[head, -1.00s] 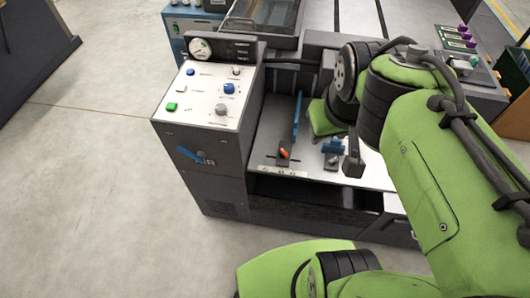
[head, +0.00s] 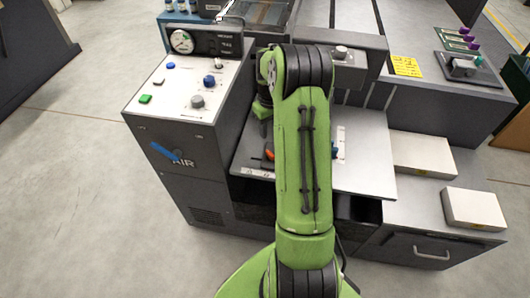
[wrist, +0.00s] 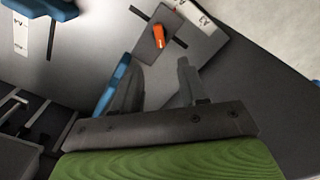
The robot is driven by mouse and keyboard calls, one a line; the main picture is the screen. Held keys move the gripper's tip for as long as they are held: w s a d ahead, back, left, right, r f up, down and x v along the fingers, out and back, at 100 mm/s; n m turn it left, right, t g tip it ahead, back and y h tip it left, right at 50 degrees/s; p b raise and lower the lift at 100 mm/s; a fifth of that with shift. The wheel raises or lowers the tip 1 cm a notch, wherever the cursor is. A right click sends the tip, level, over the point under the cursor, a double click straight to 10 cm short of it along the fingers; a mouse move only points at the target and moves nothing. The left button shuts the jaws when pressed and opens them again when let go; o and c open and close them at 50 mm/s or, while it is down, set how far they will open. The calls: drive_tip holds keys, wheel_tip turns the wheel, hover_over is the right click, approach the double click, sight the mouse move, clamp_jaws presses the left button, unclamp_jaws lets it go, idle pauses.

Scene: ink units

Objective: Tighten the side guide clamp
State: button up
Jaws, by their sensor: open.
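The clamp's orange lever (wrist: 159,36) sits on a dark block (wrist: 151,46) in the wrist view. In the head view the orange lever (head: 269,154) shows just left of my arm. The blue side guide (wrist: 114,88) runs beside the block, close to my left finger. My gripper (wrist: 157,82) is open and empty. Its two grey fingers point towards the block, and the lever appears beyond the fingertips, between their lines. I cannot tell the height gap.
A scale strip marked A3 (wrist: 203,22) lies by the block. Another blue part (wrist: 45,8) is at the upper left of the wrist view. The console with knobs (head: 185,90) and the blue AIR valve handle (head: 166,152) stand left. Two white paper stacks (head: 423,155) (head: 473,208) lie right.

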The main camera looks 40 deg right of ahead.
sight(269, 152)
wheel_tip(269, 152, down, 12)
drive_tip(key=b, duration=0.3)
drive_tip(key=shift+r, duration=0.25)
drive_tip(key=shift+c, duration=0.4)
clamp_jaws()
